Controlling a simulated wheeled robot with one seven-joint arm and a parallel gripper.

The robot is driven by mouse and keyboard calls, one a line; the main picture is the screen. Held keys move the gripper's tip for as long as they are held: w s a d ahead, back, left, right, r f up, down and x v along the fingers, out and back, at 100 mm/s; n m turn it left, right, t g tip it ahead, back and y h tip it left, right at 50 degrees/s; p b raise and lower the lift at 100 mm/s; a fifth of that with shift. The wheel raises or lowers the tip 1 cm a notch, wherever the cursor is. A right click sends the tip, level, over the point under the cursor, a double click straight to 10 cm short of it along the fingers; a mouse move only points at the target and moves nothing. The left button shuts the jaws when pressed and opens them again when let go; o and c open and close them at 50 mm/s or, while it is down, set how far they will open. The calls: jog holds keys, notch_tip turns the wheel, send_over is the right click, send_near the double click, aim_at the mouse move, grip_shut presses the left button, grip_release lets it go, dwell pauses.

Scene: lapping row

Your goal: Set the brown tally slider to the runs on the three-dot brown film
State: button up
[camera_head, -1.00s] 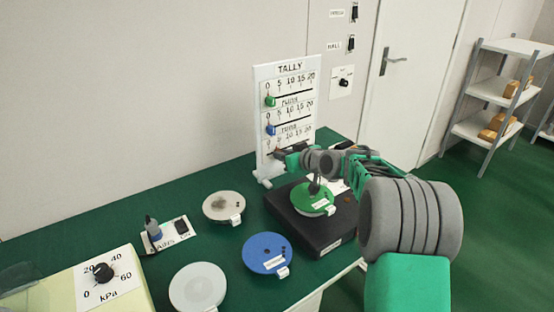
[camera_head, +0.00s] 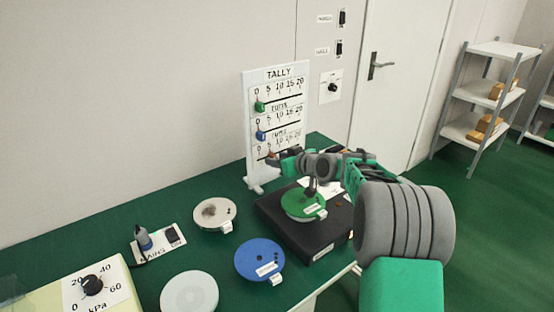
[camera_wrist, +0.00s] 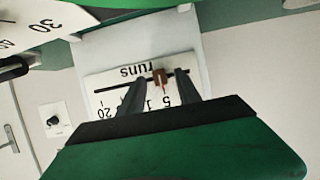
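The tally board (camera_head: 247,120) stands at the back of the green bench, with green and blue sliders on its upper rows. In the wrist view, upside down, the brown slider (camera_wrist: 159,77) sits on the lowest row's black slot. Its red pointer is close to the 5; finger parts hide some numbers. My gripper (camera_wrist: 160,80) is open, its two dark fingers on either side of the slider with visible gaps. In the head view my gripper (camera_head: 278,156) is at the board's lowest row, which the arm partly covers. I cannot make out a three-dot brown film.
A green disc (camera_head: 302,204) lies on a black block (camera_head: 318,236). Blue (camera_head: 259,259), pale smudged (camera_head: 214,212) and white (camera_head: 189,292) discs lie on the bench. A mains switch plate (camera_head: 160,243) and kPa dial (camera_head: 93,285) are left; wall switches (camera_head: 340,48) are behind.

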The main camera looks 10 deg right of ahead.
jog(key=v, duration=0.7)
jog(key=s+a+r+g+h+p, duration=0.1)
jog(key=s+a+r+g+p, duration=0.25)
jog(key=s+a+p, duration=0.2)
jog(key=s+a+r+m+g+h+p, duration=0.1)
jog(key=s+p, duration=0.3)
jog(key=s, duration=0.9)
jog(key=s+m+g+h+p, duration=0.3)
jog(key=s+g+p, duration=0.1)
jog(key=s, duration=1)
jog(key=shift+a+r+g+p, duration=0.35)
jog(key=shift+r+p, duration=0.05)
jog(key=shift+p, duration=0.3)
jog(key=shift+d, duration=0.1)
